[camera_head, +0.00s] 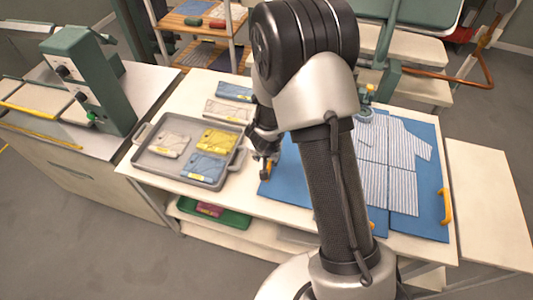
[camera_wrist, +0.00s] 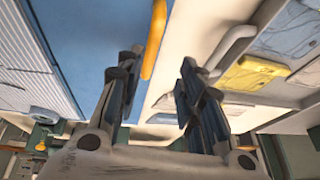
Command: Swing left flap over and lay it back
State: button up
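A blue folding board (camera_head: 428,180) lies on the table with a striped shirt (camera_head: 400,150) on it. Its left flap (camera_head: 285,178) lies flat, partly hidden behind my arm. The left flap's yellow handle (camera_head: 265,170) is at its left edge. In the wrist view, the flap (camera_wrist: 90,35) and the handle (camera_wrist: 154,40) are close up. My gripper (camera_wrist: 162,60) is open, with the handle between its fingertips and a gap on the right. In the head view my gripper (camera_head: 266,152) is low over the handle, partly hidden. Whether a finger touches it cannot be told.
A grey tray (camera_head: 138,158) with folded garments stands to the left, close to my gripper. More folded garments (camera_head: 228,110) lie behind it. Another yellow handle (camera_head: 446,206) is on the board's right edge. A green machine (camera_head: 85,80) stands far left.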

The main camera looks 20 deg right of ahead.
jog(key=shift+v, duration=1.9)
jog(key=a+r+n+t+y+b, duration=0.25)
jog(key=a+r, duration=0.25)
jog(key=r, duration=0.4)
jog(key=s+a+r+n+y+b, duration=0.2)
jog(key=s+a+r+b, duration=0.1)
jog(key=s+r, duration=0.4)
jog(key=s+d+r+n+g+h+b, duration=0.1)
jog(key=s+d, duration=0.3)
jog(key=s, duration=0.5)
jog(key=s+d+n+g+h+b, duration=0.1)
jog(key=s+d, duration=0.3)
jog(key=s, duration=0.6)
jog(key=shift+r+h+b, duration=0.4)
jog(key=shift+h+b, duration=0.15)
jog(key=shift+b, duration=0.35)
